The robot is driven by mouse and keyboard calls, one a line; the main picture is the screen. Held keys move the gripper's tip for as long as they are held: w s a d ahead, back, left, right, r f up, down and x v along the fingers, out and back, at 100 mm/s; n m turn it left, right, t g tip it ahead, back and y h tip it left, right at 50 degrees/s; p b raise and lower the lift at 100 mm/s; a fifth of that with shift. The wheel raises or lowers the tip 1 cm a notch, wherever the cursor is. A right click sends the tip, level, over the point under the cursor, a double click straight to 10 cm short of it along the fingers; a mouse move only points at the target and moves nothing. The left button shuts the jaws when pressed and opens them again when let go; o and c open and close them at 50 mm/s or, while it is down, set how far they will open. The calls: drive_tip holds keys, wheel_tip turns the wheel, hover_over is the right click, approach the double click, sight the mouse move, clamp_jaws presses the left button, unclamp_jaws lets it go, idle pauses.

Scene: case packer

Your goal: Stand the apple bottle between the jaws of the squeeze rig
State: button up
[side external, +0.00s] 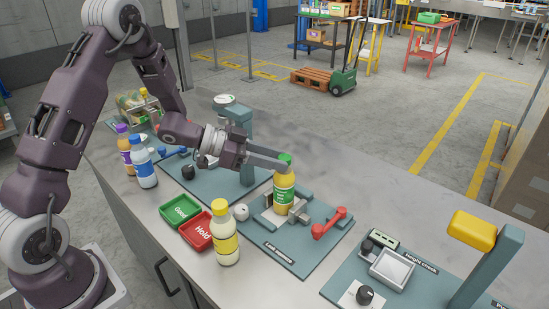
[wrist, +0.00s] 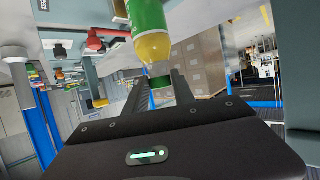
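The apple bottle (side external: 284,190), with yellow juice, a green label and a green cap, is upright at the squeeze rig. Its base is low between the rig's grey jaws (side external: 303,212); I cannot tell whether it rests on the plate (side external: 305,250). The rig has a red handle (side external: 330,222) at its right. My gripper (side external: 283,160) reaches in from the left, its two fingers at the cap. In the wrist view the bottle (wrist: 148,22) appears inverted, with its cap (wrist: 160,83) between the fingers, which look closed against it.
A yellow-capped bottle (side external: 226,238) stands at the front beside the red "Hold" tray (side external: 197,231) and green "Good" tray (side external: 180,209). Purple-capped (side external: 125,150) and blue-capped (side external: 144,167) bottles stand at left. A height-check station with a yellow-headed post (side external: 472,230) is at right.

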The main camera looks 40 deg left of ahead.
drive_tip(key=o, duration=0.4)
drive_tip(key=shift+c, duration=0.2)
